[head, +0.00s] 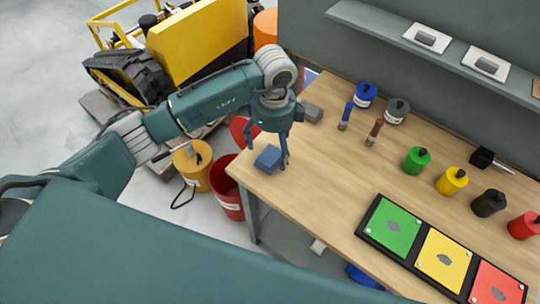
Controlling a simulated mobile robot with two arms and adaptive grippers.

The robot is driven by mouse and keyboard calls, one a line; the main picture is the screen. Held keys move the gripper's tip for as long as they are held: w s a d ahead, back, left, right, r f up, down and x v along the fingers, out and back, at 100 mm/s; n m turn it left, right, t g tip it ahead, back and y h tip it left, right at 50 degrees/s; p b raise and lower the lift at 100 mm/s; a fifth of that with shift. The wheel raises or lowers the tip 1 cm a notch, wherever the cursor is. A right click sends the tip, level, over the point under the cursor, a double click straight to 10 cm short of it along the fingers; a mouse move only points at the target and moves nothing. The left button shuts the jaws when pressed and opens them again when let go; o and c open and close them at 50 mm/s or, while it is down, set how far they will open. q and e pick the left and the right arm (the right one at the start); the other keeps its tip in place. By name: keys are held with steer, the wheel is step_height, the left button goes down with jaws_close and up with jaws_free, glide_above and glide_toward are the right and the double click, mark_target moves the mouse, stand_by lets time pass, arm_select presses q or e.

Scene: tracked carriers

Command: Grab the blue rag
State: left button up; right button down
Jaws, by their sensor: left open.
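The blue rag (268,158) looks like a small folded blue block near the left edge of the wooden bench (320,195). My left gripper (268,150) points down at it with its fingers spread apart. One finger is to the rag's upper left and the other is at its right side. I cannot tell whether the fingers touch it. My right gripper is not in view.
A grey block (312,112) lies just behind the gripper. Two brushes, a blue can (364,95) and a grey can (397,111) stand farther back. Colored panels (443,258) lie at the front right. A red bucket (228,188) stands beside the bench.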

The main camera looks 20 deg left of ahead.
mark_target(272, 156)
arm_select(q)
steer(key=f, duration=0.2)
steer(key=f+p, duration=0.1)
steer(key=shift+a+f, duration=0.2)
steer(key=shift+f, duration=0.2)
steer(key=shift+f+p, duration=0.3)
steer(key=shift+f, duration=0.2)
steer(key=c, duration=1.4)
